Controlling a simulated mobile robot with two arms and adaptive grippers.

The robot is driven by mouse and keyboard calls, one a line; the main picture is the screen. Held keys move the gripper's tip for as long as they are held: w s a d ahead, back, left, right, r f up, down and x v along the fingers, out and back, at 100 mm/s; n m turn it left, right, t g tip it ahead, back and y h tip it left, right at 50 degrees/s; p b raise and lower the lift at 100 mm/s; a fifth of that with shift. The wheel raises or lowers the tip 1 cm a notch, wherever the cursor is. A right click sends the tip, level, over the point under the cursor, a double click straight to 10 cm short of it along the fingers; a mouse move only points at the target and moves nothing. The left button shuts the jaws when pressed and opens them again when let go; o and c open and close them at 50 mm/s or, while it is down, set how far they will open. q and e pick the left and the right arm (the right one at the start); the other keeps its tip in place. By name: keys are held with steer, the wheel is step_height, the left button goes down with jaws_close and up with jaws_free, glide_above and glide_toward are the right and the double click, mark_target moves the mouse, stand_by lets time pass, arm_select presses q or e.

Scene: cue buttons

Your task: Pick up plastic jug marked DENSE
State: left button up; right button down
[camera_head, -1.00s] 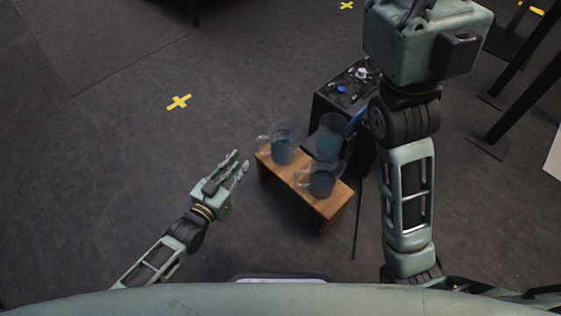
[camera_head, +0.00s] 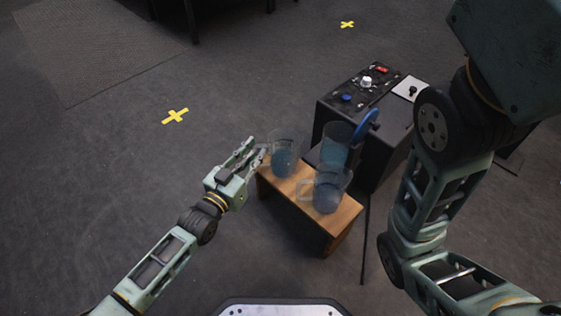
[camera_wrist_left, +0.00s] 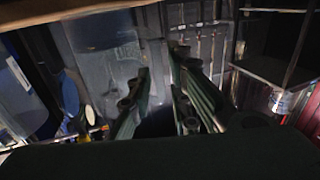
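Three clear plastic jugs with bluish contents stand close together: a left jug (camera_head: 284,160), a back jug (camera_head: 335,147) and a front jug (camera_head: 329,190). The left and front ones are on a small wooden bench (camera_head: 300,205). No marking is readable, so I cannot tell which is DENSE. My left gripper (camera_head: 254,154) is open, just left of the left jug, with its fingertips by the handle side. I cannot tell whether they touch. In the left wrist view the spread fingers (camera_wrist_left: 162,82) have a clear jug (camera_wrist_left: 97,75) close in front. My right gripper is out of view.
My right arm fills the right side. The floor on the left is free, with a yellow cross mark (camera_head: 175,116).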

arm_select(q)
steer(key=shift+w+d, duration=0.15)
steer(key=shift+w, duration=0.15)
jaws_close()
stand_by(0.3)
